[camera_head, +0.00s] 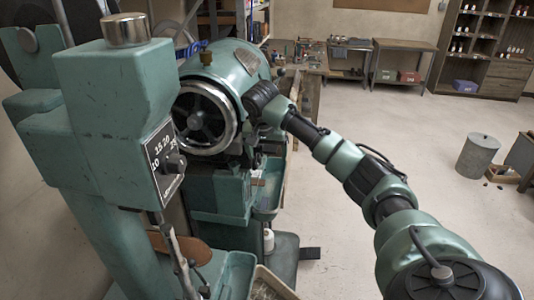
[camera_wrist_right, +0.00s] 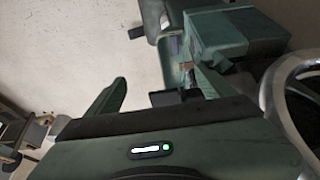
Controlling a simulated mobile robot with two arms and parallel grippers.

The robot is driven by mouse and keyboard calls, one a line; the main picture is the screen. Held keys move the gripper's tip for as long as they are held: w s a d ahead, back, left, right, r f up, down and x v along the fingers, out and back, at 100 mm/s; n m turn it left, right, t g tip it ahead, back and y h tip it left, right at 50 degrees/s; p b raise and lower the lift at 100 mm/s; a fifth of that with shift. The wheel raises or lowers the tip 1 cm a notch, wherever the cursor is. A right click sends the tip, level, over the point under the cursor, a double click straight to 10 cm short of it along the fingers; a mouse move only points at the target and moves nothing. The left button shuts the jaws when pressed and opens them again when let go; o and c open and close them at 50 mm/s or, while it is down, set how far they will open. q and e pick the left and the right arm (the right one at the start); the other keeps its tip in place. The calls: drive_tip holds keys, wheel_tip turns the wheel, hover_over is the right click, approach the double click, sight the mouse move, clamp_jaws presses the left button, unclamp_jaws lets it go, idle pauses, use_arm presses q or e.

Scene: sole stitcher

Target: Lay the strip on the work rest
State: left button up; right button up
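My right arm reaches from the lower right to the green stitcher (camera_head: 235,65). Its dark wrist end is beside the handwheel (camera_head: 205,118), and the fingers are hard to make out there. In the right wrist view, my right gripper (camera_wrist_right: 160,80) has its two green fingers apart, with no strip visible between them. A brown, leather-like flat piece (camera_head: 178,246) lies low on the machine, partly hidden behind the green column; I cannot tell if it is the strip. I cannot clearly pick out the work rest. My left gripper is not in view.
A green column with a numbered dial (camera_head: 165,155) stands close at the left. A small green tray (camera_head: 268,196) is on the stitcher's side. Benches (camera_head: 405,46) and shelves stand at the back, and a grey bin (camera_head: 477,157) at the right. The floor between is largely clear.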

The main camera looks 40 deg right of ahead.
drive_tip(key=shift+a+r, duration=0.15)
drive_tip(key=shift+r, duration=0.15)
drive_tip(key=b+v, duration=0.3)
drive_tip(key=v, duration=0.4)
drive_tip(key=shift+s, duration=0.1)
